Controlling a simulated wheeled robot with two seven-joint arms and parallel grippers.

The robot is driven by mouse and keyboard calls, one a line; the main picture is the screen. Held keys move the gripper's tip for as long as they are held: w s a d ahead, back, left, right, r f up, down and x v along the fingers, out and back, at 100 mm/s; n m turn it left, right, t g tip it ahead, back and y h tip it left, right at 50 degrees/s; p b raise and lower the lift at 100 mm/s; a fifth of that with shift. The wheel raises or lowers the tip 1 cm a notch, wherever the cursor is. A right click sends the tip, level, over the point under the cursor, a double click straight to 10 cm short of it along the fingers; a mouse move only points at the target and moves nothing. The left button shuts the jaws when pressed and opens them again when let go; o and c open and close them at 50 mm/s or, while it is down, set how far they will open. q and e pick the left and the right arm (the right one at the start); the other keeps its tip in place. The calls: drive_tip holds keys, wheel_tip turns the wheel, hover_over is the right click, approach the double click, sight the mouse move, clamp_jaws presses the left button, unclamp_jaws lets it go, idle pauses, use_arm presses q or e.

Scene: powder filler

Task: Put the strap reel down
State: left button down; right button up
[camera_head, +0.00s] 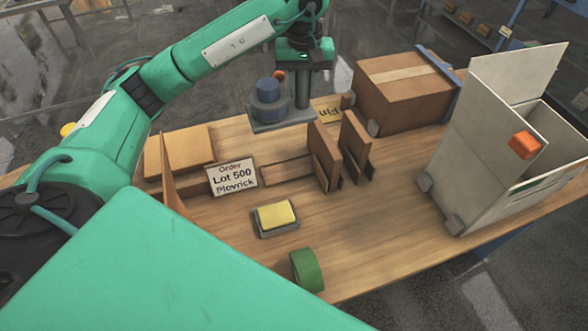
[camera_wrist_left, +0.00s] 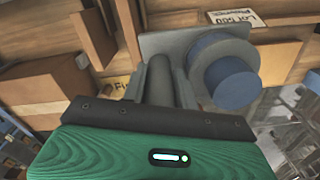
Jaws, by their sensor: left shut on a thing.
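The strap reel is a blue spool (camera_head: 268,97) on a flat grey base plate (camera_head: 284,118) with an upright grey post. It is at the far edge of the table. My left gripper (camera_head: 303,72) points down from above and is shut on the post, beside the spool. In the left wrist view the spool (camera_wrist_left: 222,75) and the plate (camera_wrist_left: 165,41) lie beyond my left gripper (camera_wrist_left: 160,85). I cannot tell whether the plate touches the table or hangs just above it. My right gripper is not in view.
On the wooden table (camera_head: 350,240) are a closed carton (camera_head: 405,88), an open white box (camera_head: 490,135) at right, upright brown boards (camera_head: 324,160), an order sign (camera_head: 232,177), a yellow-topped block (camera_head: 275,216) and a green roll (camera_head: 307,270). The front middle is mostly clear.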

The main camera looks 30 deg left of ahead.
use_arm(q)
wheel_tip(320, 180, down, 20)
drive_tip(key=p, duration=0.4)
drive_tip(key=shift+r, duration=0.15)
drive_tip(key=shift+f+b, duration=0.7)
drive_tip(key=shift+b, duration=0.2)
drive_tip(key=c, duration=1.1)
unclamp_jaws()
drive_tip(key=shift+s, duration=0.1)
drive_tip(key=shift+r, duration=0.15)
